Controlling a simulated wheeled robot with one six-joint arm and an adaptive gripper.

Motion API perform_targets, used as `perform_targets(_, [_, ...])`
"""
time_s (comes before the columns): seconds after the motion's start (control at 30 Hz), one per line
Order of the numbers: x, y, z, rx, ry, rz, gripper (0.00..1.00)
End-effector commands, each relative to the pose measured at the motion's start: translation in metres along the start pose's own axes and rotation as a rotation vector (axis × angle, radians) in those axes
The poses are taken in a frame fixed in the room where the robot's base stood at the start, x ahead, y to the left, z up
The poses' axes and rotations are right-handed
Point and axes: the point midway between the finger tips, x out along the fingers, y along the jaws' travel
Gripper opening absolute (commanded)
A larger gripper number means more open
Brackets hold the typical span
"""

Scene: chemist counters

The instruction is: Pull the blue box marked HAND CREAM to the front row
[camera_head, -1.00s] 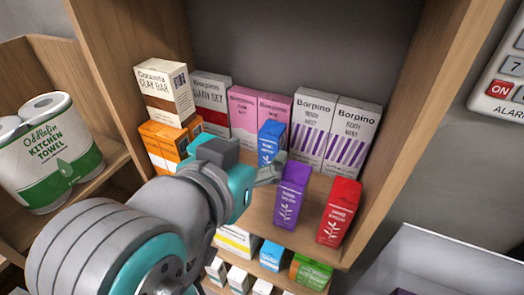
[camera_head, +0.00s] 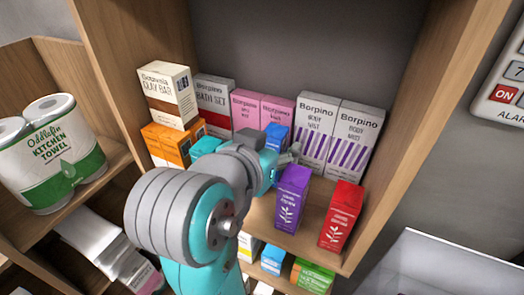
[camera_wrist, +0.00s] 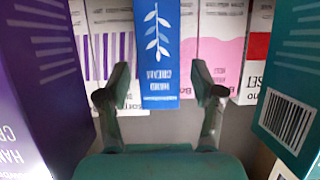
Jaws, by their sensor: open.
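The blue HAND CREAM box (camera_head: 276,137) stands upright on the shelf, behind the purple box and in front of the back row; my arm hides its lower part in the head view. In the wrist view, which is upside down, the blue box (camera_wrist: 158,45) is in the middle. My gripper (camera_wrist: 158,72) is open and empty, with one finger to each side of the blue box in the picture. I cannot tell how far the fingertips reach along its sides. In the head view my gripper (camera_head: 287,157) is mostly hidden by my wrist.
A purple box (camera_head: 292,200) and a red box (camera_head: 342,215) stand at the front. Pink boxes (camera_head: 246,108) and grey Body Mist boxes (camera_head: 355,135) stand behind. Orange boxes (camera_head: 172,143) are left. A teal box (camera_wrist: 292,85) is close to the gripper in the wrist view.

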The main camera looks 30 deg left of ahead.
Motion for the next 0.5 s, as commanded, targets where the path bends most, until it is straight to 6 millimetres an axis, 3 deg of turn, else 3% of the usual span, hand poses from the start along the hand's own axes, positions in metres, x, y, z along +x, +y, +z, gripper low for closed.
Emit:
perform_targets(0.2, [0.028, 0.001, 0.000, 0.000, 0.000, 0.002, 0.67])
perform_targets(0.5, [0.039, 0.000, 0.000, 0.001, 0.000, 0.000, 0.67])
